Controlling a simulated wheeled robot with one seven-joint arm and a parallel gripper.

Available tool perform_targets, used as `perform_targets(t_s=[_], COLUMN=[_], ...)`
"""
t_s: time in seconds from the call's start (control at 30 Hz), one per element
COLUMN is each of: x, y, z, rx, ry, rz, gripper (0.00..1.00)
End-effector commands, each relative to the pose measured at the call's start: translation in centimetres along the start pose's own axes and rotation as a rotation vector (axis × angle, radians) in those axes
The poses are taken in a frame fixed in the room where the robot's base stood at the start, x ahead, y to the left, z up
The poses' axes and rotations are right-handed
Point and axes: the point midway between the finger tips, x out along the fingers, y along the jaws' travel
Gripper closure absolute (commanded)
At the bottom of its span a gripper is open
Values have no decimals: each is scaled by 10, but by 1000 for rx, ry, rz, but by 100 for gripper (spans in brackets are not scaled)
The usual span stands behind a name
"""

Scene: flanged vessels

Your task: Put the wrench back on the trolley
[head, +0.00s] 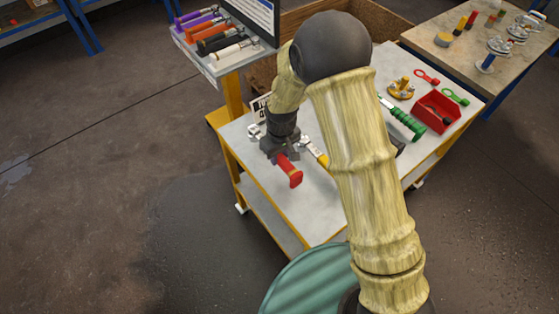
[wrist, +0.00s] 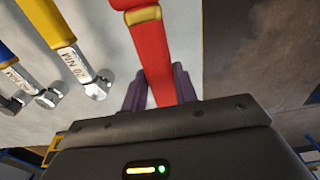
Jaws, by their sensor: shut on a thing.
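The wrench in my gripper (head: 281,156) has a red handle (head: 293,175) with a yellow band. In the head view the handle sticks out of the jaws toward the front of the trolley's pale grey top (head: 262,188). In the wrist view the red handle (wrist: 152,45) runs up between my purple fingers, which are shut on it. The wrench is over the trolley top, near its left edge; I cannot tell whether it touches the surface. Its head end is hidden by my gripper.
A yellow-handled wrench (wrist: 49,22) and a blue-handled wrench (wrist: 12,65) lie beside it. A green-handled wrench (head: 407,122), red bin (head: 437,113) and brass flange (head: 401,88) are farther right. A stand with several tools (head: 213,38) rises behind. The trolley's front-left top is clear.

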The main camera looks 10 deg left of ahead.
Motion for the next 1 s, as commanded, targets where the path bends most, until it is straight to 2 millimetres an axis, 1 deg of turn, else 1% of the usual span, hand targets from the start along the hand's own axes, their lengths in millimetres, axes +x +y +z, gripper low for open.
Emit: perform_targets(t_s=[0.17, 0.4, 0.47, 0.8, 0.83, 0.93, 1.0], x=[3, 31, 35, 39, 40, 39, 39], y=[2, 1, 1, -1, -2, -2, -2], z=[0, 2, 2, 1, 1, 1, 1], rx=[4, 2, 3, -3, -3, -3, -3], ry=[0, -2, 0, 1, -1, -1, -1], rz=[1, 0, 0, 0, 0, 0, 0], gripper=[100, 100, 100, 100, 69, 50, 49])
